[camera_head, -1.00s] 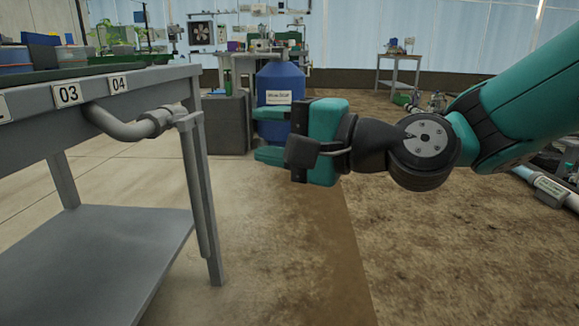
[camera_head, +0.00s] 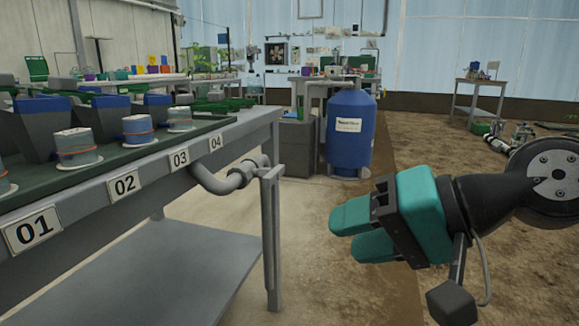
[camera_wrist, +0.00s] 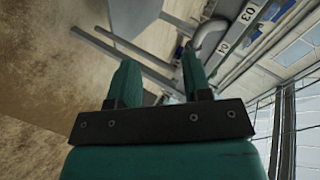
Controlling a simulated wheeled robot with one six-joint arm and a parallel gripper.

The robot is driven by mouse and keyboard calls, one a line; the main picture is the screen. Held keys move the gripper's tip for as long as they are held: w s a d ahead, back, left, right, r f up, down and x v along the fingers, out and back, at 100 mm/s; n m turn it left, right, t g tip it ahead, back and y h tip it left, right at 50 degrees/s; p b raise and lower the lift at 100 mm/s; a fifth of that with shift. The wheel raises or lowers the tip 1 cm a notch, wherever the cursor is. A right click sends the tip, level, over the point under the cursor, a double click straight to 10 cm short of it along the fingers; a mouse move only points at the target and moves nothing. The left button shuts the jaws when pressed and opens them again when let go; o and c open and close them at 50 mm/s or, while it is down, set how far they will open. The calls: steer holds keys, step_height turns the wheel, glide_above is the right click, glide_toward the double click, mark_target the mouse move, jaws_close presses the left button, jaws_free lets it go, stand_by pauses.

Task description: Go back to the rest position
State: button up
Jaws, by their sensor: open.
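My gripper (camera_head: 350,232) is teal with a black bracket. It is in the lower right of the head view, over the bare floor to the right of the bench, and points left. Its two fingers are apart with nothing between them. In the wrist view the open fingers (camera_wrist: 155,82) show a gap with floor and bench legs beyond. My gripper touches nothing that I can see.
A grey bench (camera_head: 245,128) with numbered plates and a pipe elbow (camera_head: 225,183) stands at left. It carries a dark green tray with several grey round pieces (camera_head: 137,129). A blue tank (camera_head: 350,135) stands behind my gripper. Brown floor lies open at right.

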steer(key=s+d+r+n+g+h+p, duration=0.65)
steer(key=s+r+n+p, duration=0.2)
steer(key=p, duration=0.35)
step_height(320, 180, up, 35)
steer(key=a+p, duration=0.1)
steer(key=p, duration=3.4)
steer(key=shift+s+f+t+p, duration=0.15)
steer(key=shift+s+t+p, duration=0.1)
steer(key=shift+t+p, duration=0.1)
steer(key=shift+m, duration=0.25)
steer(key=shift+c, duration=0.2)
